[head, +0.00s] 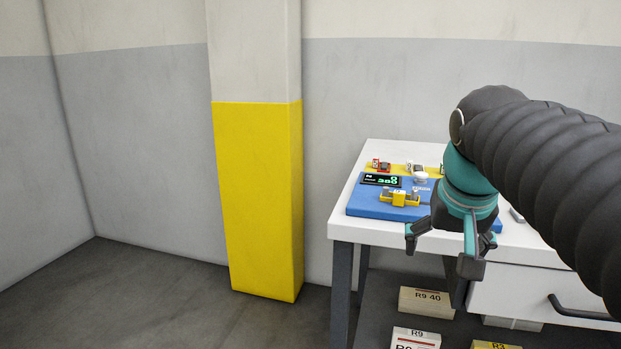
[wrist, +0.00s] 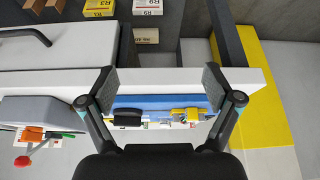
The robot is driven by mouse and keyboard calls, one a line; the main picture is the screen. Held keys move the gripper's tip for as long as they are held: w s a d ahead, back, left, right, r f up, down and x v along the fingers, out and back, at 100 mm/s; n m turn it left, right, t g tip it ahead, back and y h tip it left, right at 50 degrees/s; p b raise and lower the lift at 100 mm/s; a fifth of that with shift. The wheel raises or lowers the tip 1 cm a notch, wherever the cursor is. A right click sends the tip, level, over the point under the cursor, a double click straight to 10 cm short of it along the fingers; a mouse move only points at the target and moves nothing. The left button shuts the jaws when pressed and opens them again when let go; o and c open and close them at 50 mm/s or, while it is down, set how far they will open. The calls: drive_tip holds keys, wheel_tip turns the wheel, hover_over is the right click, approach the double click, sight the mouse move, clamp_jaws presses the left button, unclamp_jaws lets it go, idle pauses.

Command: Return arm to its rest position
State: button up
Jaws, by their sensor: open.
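My gripper (head: 452,243) is open and empty, fingers pointing down, in front of the white table's near edge in the head view. In the wrist view its two fingers (wrist: 159,85) are spread wide, with the table edge and the blue tray (wrist: 150,101) showing between them and nothing held. My dark ribbed arm comes in from the right side of the head view and covers part of the table.
The white table (head: 388,236) carries a blue tray (head: 366,207), a small display (head: 382,180) and a yellow part (head: 399,198). Labelled boxes (head: 425,302) lie below it. A yellow-based pillar (head: 257,195) stands left, with bare floor (head: 150,290) beside it.

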drive_tip(key=s+a+f+n, duration=0.1)
drive_tip(key=s+a+f, duration=0.1)
drive_tip(key=s+f, duration=0.3)
drive_tip(key=s+a+f+n+y, duration=0.1)
drive_tip(key=s+a+f, duration=0.1)
drive_tip(key=s+f, duration=0.4)
wheel_tip(320, 180, down, 6)
drive_tip(key=shift+s+a+r+n+t, duration=0.15)
drive_tip(key=shift+s+n+t, duration=0.15)
drive_tip(key=shift+t, duration=0.1)
